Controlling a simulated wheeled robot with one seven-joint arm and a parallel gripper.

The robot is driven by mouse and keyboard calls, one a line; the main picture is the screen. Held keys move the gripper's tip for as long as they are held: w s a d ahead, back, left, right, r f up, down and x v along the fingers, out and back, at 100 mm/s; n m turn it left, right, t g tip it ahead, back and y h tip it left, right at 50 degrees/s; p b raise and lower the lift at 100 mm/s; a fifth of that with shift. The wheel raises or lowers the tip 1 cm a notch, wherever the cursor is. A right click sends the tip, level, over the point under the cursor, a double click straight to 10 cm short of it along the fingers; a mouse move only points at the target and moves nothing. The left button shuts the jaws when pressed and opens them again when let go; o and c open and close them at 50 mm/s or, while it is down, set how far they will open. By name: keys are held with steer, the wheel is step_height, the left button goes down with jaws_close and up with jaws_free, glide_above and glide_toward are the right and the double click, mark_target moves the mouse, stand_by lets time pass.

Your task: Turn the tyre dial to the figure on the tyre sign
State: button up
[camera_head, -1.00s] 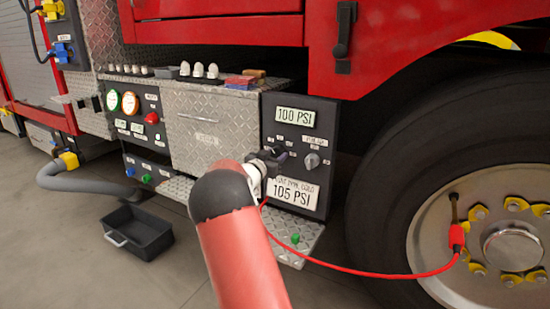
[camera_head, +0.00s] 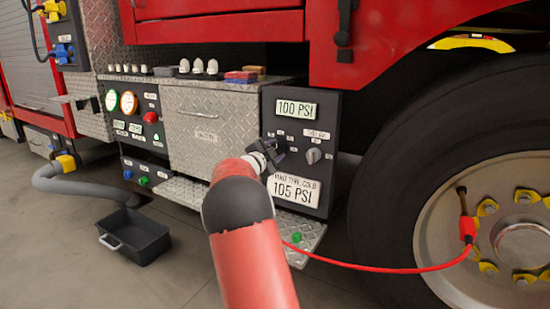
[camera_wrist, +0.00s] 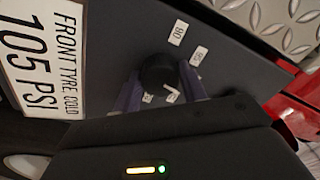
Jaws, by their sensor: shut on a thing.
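The tyre sign (camera_head: 295,189) is white and reads "FRONT TYRE, COLD 105 PSI". It also shows rotated in the wrist view (camera_wrist: 42,60). The lit display (camera_head: 296,110) at the panel's top reads 100 PSI. The tyre dial (camera_wrist: 158,73) is a dark round knob with small white number labels around it; 90 and 95 can be made out, others are partly covered. My gripper (camera_wrist: 160,92) is shut on the dial, one finger on each side. In the head view my gripper (camera_head: 272,154) hides the dial.
A second grey knob (camera_head: 313,156) sits close by on the right of the panel (camera_head: 325,115). A red hose (camera_head: 375,268) runs low from near the panel to the wheel (camera_head: 470,225). A diamond-plate step (camera_head: 303,245) juts out below. A dark tray (camera_head: 138,236) stands on the floor.

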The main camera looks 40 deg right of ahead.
steer(key=shift+m+b, duration=2.2)
steer(key=shift+m, duration=1.3)
steer(key=o, duration=1)
steer(key=shift+a, duration=0.1)
steer(key=v, duration=0.7)
steer(key=shift+s+a, duration=0.1)
steer(key=shift+a, duration=0.2)
